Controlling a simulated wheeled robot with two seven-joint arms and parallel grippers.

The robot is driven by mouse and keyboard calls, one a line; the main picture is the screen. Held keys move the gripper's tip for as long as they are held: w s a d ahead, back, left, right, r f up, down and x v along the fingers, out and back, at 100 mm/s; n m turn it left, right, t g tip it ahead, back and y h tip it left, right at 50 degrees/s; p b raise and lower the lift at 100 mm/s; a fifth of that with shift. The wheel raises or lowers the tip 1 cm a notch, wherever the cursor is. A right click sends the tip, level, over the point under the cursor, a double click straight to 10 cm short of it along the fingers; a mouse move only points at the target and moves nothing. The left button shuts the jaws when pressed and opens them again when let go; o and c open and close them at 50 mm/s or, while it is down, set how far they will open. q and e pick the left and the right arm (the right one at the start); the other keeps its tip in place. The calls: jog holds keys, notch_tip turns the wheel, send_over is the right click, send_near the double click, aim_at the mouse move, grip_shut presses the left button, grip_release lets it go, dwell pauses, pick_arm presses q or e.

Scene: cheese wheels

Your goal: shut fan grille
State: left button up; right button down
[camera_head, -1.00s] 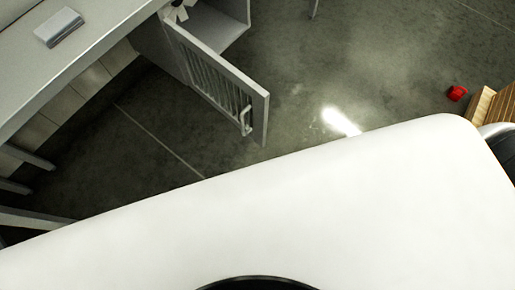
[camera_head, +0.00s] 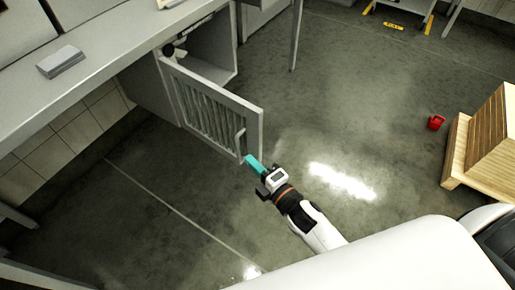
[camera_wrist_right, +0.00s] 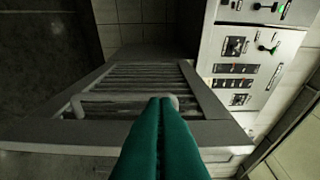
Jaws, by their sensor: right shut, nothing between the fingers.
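The fan grille (camera_head: 209,105) is a grey slatted door that stands swung open from its cabinet (camera_head: 210,50), with a fan partly visible inside. A pale bar handle (camera_head: 240,142) sits near its free edge. My right gripper (camera_head: 252,164), with teal fingers, is close to the free lower corner by the handle. In the right wrist view the shut fingers (camera_wrist_right: 160,140) point at the grille (camera_wrist_right: 140,76), and their tips overlap the handle (camera_wrist_right: 90,101); I cannot tell whether they touch. My left gripper is not in view.
A grey counter (camera_head: 105,60) with a small grey box (camera_head: 60,61) runs along the left. Wooden crates (camera_head: 485,140) and a red object (camera_head: 436,122) are at the right. A table leg (camera_head: 296,35) stands behind the grille. The floor before the grille is clear.

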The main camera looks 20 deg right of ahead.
aim_at(258, 148)
jog(key=shift+w+d, duration=0.4)
jog(key=shift+w, duration=0.35)
jog(key=shift+w+d, duration=0.45)
jog(key=shift+w, duration=0.3)
jog(key=shift+w+d, duration=0.4)
jog(key=shift+w, duration=0.35)
jog(key=shift+d, duration=0.1)
